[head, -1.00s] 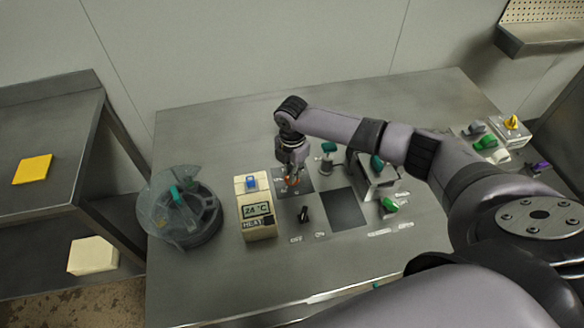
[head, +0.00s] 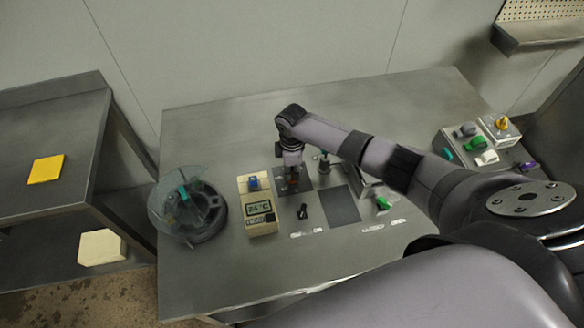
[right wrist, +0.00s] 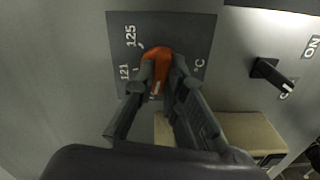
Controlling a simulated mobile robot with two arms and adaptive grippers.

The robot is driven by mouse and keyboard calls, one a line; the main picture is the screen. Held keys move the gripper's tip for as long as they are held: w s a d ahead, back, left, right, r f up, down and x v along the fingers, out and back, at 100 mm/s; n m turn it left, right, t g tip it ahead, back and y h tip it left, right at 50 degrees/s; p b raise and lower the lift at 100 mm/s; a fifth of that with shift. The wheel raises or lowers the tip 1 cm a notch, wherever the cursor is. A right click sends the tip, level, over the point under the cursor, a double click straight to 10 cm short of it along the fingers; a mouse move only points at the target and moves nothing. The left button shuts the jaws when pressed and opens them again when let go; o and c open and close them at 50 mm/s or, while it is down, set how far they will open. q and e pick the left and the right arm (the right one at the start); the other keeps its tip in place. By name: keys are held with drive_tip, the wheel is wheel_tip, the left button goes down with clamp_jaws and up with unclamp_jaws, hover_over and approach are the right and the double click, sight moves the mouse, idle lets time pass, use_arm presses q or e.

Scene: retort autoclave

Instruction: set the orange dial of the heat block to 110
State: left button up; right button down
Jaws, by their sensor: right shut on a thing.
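The orange dial (right wrist: 155,60) sits on a dark square panel (right wrist: 190,28) marked 121, 125 and °C in the right wrist view. My right gripper (right wrist: 160,84) has its two fingers on either side of the dial and is shut on it. The fingers hide part of the dial and some of the scale. In the head view my right gripper (head: 292,180) reaches down onto the panel from above. The heat block (head: 257,208) is a cream box with a blue part on top and a display that seems to read 24 °C. My left gripper is not in view.
A black ON switch (right wrist: 272,72) is beside the dial panel. A round device with a clear lid (head: 188,210) stands left of the heat block.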

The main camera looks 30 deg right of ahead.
sight(292, 173)
drive_tip(key=shift+m, duration=0.4)
drive_tip(key=c, duration=1.6)
unclamp_jaws()
drive_tip(key=shift+c, duration=0.2)
wheel_tip(292, 173, up, 12)
